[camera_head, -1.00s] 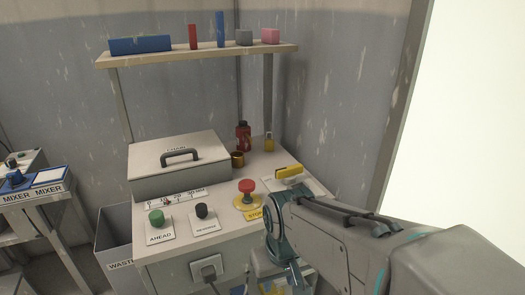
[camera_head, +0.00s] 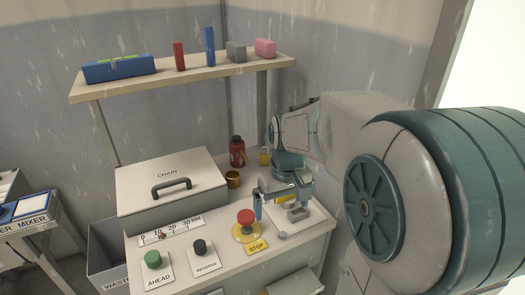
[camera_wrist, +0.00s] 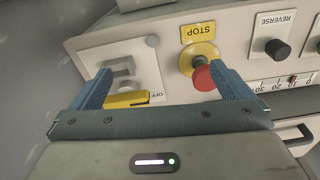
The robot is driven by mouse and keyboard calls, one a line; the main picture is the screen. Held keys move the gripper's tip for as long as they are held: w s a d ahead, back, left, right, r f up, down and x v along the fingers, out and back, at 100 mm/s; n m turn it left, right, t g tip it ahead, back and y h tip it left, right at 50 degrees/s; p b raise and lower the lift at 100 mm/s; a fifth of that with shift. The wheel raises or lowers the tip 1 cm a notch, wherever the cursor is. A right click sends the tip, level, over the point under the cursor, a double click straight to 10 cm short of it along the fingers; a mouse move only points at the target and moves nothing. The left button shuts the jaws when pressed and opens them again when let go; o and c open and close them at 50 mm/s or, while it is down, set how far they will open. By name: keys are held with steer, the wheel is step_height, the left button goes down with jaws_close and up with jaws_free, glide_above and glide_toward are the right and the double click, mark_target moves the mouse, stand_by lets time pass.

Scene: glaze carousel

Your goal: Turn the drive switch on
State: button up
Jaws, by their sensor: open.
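The drive switch is probably the yellow-handled switch (camera_wrist: 127,99) on a pale plate (camera_wrist: 148,58) at the right end of the console. In the wrist view its yellow handle lies beside the printed word OFF, with a grey block further along the plate. My gripper (camera_wrist: 162,70) is open and empty, its blue fingers spread above the console. The switch shows near the left finger and the red stop button (camera_wrist: 203,78) near the right finger. In the head view my gripper (camera_head: 282,202) hangs over the switch plate (camera_head: 312,219) and partly hides the yellow handle (camera_head: 286,199).
The red stop button (camera_head: 246,217) stands close to my gripper. Green AHEAD (camera_head: 153,259) and black REVERSE (camera_head: 200,247) buttons are further left. A chain box (camera_head: 172,186), brass cup (camera_head: 233,178) and red bottle (camera_head: 237,151) stand behind. A shelf (camera_head: 190,77) is above.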

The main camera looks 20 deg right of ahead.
step_height(320, 180, up, 6)
steer(key=r+n+g+p, duration=0.1)
steer(key=p, duration=0.7)
glide_above(288, 198)
steer(key=w, duration=0.1)
steer(key=f, duration=0.9)
steer(key=f+p, duration=0.1)
steer(key=f, duration=0.4)
steer(key=shift+w+d+f, duration=0.2)
steer(key=shift+d+f, duration=0.05)
steer(key=shift+d, duration=0.1)
steer(key=c, duration=0.8)
